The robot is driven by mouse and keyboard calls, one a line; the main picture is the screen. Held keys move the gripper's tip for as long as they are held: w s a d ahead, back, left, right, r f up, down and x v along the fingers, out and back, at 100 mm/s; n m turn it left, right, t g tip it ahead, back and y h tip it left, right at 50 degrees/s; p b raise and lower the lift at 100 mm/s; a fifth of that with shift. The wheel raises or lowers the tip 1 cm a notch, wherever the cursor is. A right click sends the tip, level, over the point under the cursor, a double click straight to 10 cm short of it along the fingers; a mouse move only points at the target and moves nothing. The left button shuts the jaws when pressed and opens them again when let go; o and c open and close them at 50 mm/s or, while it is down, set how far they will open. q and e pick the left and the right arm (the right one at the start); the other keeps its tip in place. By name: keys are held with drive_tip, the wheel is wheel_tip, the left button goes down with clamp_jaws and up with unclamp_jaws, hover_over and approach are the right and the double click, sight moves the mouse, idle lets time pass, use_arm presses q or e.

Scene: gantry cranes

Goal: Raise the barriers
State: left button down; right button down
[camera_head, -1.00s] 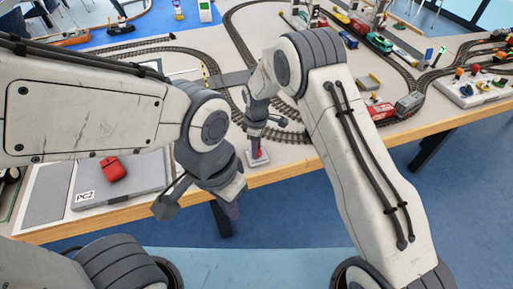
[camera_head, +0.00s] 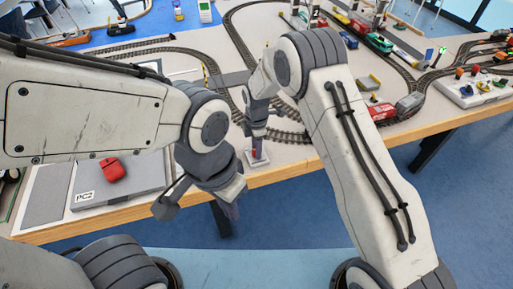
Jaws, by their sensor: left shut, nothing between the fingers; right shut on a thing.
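A small lever with a red handle (camera_head: 253,152) stands on a pale base plate (camera_head: 258,164) at the table's front edge. My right gripper (camera_head: 256,141) comes down over it and is shut on the red handle, hiding much of it. My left gripper (camera_head: 232,211) is shut and empty, hanging in front of the table edge, lower and left of the lever. A thin yellow and white pole (camera_head: 205,76) stands upright beside a grey crossing panel (camera_head: 231,79) in the track; I cannot tell for certain that it is a barrier.
A grey PC2 box (camera_head: 135,187) with a red mouse-like object (camera_head: 112,170) lies at the left front. Model tracks (camera_head: 420,82), a red locomotive (camera_head: 381,112) and a tray of coloured knobs (camera_head: 478,92) fill the right side. Open floor lies before the table.

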idle(0.3)
drive_tip(key=shift+c, duration=2.3)
unclamp_jaws()
wheel_tip(320, 180, up, 11)
drive_tip(key=b, duration=0.1)
drive_tip(key=shift+f, duration=0.2)
